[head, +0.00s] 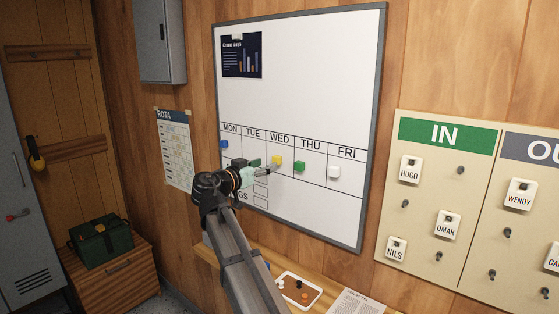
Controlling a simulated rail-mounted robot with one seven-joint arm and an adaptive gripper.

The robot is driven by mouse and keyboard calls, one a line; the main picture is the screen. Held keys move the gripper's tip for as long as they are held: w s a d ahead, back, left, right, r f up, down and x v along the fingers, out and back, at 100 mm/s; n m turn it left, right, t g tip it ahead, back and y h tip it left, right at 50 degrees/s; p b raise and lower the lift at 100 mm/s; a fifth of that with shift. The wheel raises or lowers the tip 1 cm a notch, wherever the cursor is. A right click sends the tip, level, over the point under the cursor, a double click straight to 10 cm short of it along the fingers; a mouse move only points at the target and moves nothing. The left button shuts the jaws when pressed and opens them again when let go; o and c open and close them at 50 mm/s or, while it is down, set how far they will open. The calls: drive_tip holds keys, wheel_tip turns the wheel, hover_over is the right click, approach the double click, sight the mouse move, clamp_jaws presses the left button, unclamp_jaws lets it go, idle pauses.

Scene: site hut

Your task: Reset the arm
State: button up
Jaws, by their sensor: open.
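My arm reaches up from the bottom of the head view to the whiteboard (300,90). My gripper (272,168) is in front of the board's weekday grid, its fingers by the WED column. It is open. A yellow magnet (277,160) in the WED column appears right by the fingertips. I cannot tell whether they touch it or whether it is between them. The wrist and gripper hide part of the MON and TUE columns and the lower left of the grid.
A blue magnet (223,144), a green magnet (299,166) and a white magnet (334,171) are on the board. Below, a ledge (249,255) carries a small tray (316,290) and a paper (357,303). An IN/OUT tag board (418,230) with pegs is at right.

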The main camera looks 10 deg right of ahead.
drive_tip(key=v, duration=0.7)
drive_tip(key=s+a+f+n+y+b, duration=0.1)
drive_tip(key=a+f+n+b, duration=0.1)
drive_tip(key=f, duration=0.6)
drive_tip(key=s+a+f+n+y+b, duration=0.1)
drive_tip(key=f+n+b, duration=0.1)
drive_tip(key=f, duration=0.6)
drive_tip(key=s+d+f+n+g+y+b, duration=0.1)
drive_tip(key=s+f+n+g+y+b, duration=0.35)
drive_tip(key=f, duration=1.55)
drive_tip(key=s+f+n+g+h+b, duration=0.1)
drive_tip(key=s+f+n, duration=0.6)
drive_tip(key=f, duration=1.4)
drive_tip(key=s+d+f+m+g+y+p, duration=0.1)
drive_tip(key=s+d+f+g+p, duration=0.3)
drive_tip(key=s+f, duration=0.5)
drive_tip(key=s+d+f+m+g+y+p, duration=0.1)
drive_tip(key=s+d+f+m+g+y, duration=0.15)
drive_tip(key=s+d+f, duration=0.7)
drive_tip(key=s+a+f+m+g+y+p, duration=0.1)
drive_tip(key=s+g+y+p, duration=0.1)
drive_tip(key=s, duration=1)
drive_tip(key=s+a+f+g+y+p, duration=0.2)
drive_tip(key=s+g+y, duration=0.1)
drive_tip(key=s, duration=1)
drive_tip(key=shift+s+f+m+g, duration=0.25)
drive_tip(key=shift+m+g, duration=0.15)
drive_tip(key=shift+g, duration=0.2)
